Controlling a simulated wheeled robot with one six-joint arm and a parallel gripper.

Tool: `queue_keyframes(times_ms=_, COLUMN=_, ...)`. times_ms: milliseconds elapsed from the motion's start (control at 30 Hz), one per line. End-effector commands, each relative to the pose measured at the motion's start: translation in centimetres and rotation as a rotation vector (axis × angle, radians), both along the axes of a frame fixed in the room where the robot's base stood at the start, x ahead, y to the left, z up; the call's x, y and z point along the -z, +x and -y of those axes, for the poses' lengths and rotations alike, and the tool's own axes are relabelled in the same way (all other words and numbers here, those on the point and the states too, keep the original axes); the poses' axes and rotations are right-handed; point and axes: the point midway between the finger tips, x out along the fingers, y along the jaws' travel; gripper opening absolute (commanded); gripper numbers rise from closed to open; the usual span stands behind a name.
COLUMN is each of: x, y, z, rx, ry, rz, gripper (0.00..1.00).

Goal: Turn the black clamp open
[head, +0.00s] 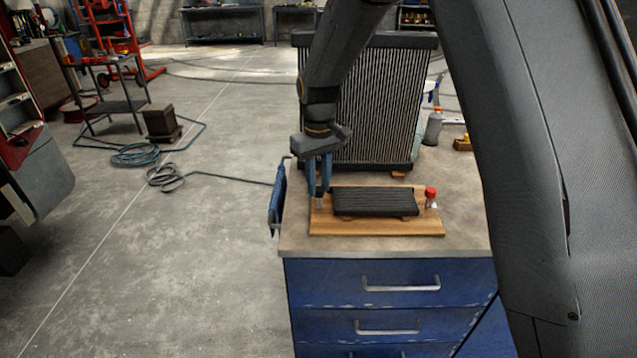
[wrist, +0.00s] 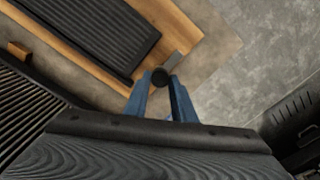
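The black clamp (wrist: 160,77) shows in the wrist view as a small round dark knob at the edge of a wooden board (head: 375,229). A short grey metal piece (wrist: 173,61) lies beside it. My gripper (head: 319,190) points down over the board's left end, with two blue fingers. In the wrist view the fingertips (wrist: 161,82) stand on either side of the knob, which fills the gap between them. I cannot tell whether they press on it. In the head view the fingers hide most of the clamp.
A tall radiator (head: 375,105) stands behind on the blue drawer bench (head: 400,271). A blue item (head: 277,200) hangs on the bench's left side.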

Motion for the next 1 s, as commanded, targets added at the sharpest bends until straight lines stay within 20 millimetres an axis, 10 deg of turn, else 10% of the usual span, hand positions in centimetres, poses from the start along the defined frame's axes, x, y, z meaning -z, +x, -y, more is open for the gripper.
queue_keyframes(times_ms=467, x=-0.4, y=0.1, z=0.0, rx=-0.001, ry=0.001, rz=0.002, gripper=0.42)
queue_keyframes(times_ms=1000, x=-7.5, y=0.1, z=-0.1, rx=-0.001, ry=0.001, rz=0.002, gripper=0.42)
